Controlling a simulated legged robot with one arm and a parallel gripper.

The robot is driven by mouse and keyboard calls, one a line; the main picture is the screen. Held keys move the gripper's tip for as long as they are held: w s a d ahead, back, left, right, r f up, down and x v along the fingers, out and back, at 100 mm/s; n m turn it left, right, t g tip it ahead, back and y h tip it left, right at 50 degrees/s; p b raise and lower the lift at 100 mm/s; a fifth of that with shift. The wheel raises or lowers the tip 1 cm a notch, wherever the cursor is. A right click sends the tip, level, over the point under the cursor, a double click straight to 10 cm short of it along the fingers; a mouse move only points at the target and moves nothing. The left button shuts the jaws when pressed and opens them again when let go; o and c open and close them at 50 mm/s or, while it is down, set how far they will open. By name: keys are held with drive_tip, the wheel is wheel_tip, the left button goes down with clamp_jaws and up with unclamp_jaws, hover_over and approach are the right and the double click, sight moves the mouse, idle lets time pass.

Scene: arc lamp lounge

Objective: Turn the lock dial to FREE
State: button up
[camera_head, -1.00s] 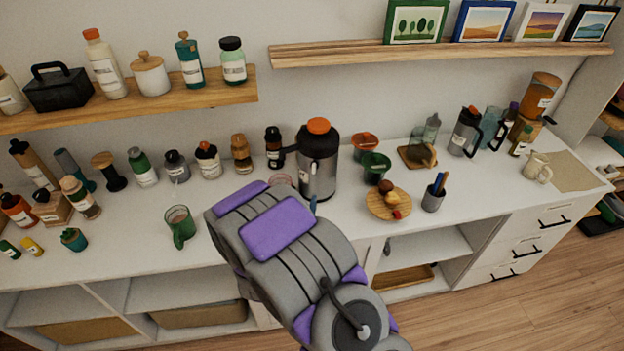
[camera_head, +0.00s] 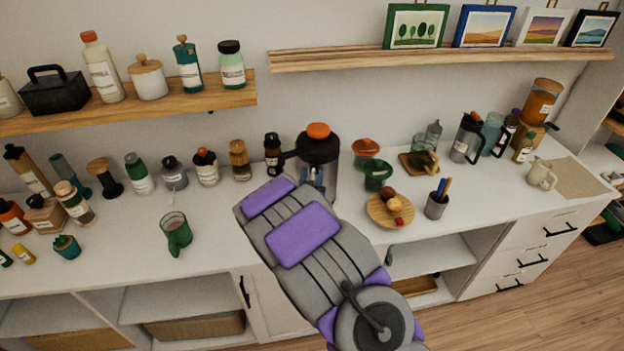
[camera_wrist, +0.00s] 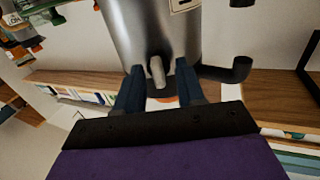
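A steel dispenser (camera_head: 318,150) with a black upper part, an orange top and a side spout stands on the white counter. In the wrist view its steel body (camera_wrist: 165,28) fills the top middle. A short grey metal peg (camera_wrist: 157,71) sticks out from it; I cannot tell whether this is the lock dial, and no FREE mark is readable. My gripper (camera_wrist: 158,76) has its two blue fingers apart, one on each side of the peg, with gaps visible. In the head view my gripper (camera_head: 314,178) is in front of the dispenser, partly hidden by my arm.
A green cup (camera_head: 378,175), an orange cup (camera_head: 365,150) and a round wooden board (camera_head: 378,212) with food are close on the right. A dark bottle (camera_head: 272,153) stands beside the spout. Wall shelves run above.

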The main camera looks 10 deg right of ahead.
clamp_jaws()
idle(0.4)
drive_tip(key=shift+r+n+p, duration=0.1)
drive_tip(key=shift+n+p, duration=0.2)
drive_tip(key=shift+p, duration=0.15)
drive_tip(key=shift+r+n+p, duration=0.1)
drive_tip(key=shift+n+p, duration=0.4)
drive_tip(key=shift+p, duration=0.15)
drive_tip(key=n+p, duration=0.2)
drive_tip(key=n, duration=0.3)
drive_tip(key=n+p, duration=0.3)
drive_tip(key=n, duration=0.2)
drive_tip(key=n+p, duration=0.2)
drive_tip(key=n, duration=0.4)
drive_tip(key=shift+f, duration=0.35)
drive_tip(key=shift+n, duration=0.3)
